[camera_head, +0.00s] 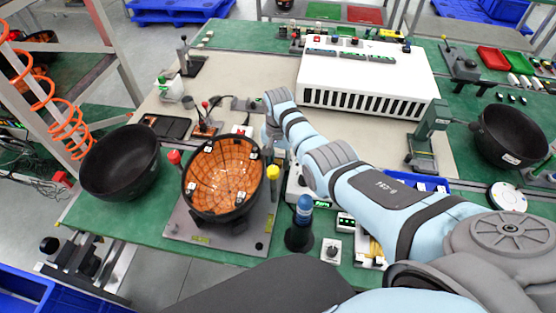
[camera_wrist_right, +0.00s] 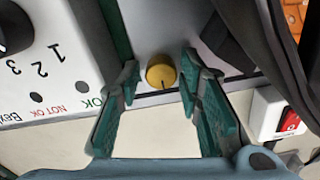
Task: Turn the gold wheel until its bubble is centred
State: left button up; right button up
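The gold wheel (camera_wrist_right: 161,72) is a small round knob with a dark line on its face, on a grey plate in the right wrist view. My right gripper (camera_wrist_right: 160,82) is open, with its two green-padded fingers on either side of the wheel. A gap shows between the wheel and each finger. In the head view my right arm reaches from the lower right to the fixture with the orange-lined bowl (camera_head: 222,178), and its wrist hides the wheel. I cannot make out the bubble in either view. My left gripper is not in view.
A panel (camera_wrist_right: 60,60) with printed numbers stands left of my right gripper, and a box with a red switch (camera_wrist_right: 290,121) stands right. Black bowls (camera_head: 119,160) (camera_head: 510,136) sit at both sides of the bench. A white vented unit (camera_head: 368,75) stands behind my arm.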

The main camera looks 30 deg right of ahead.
jog(key=shift+w, duration=0.1)
grip_shut()
jog(key=shift+n, duration=0.3)
jog(key=shift+n+p, duration=0.6)
jog(key=shift+n, duration=0.6)
jog(key=n, duration=0.3)
jog(key=shift+n+p, duration=0.3)
jog(key=shift+p, duration=0.1)
jog(key=n, duration=0.4)
jog(key=shift+n+p, duration=0.3)
jog(key=shift+n, duration=1.8)
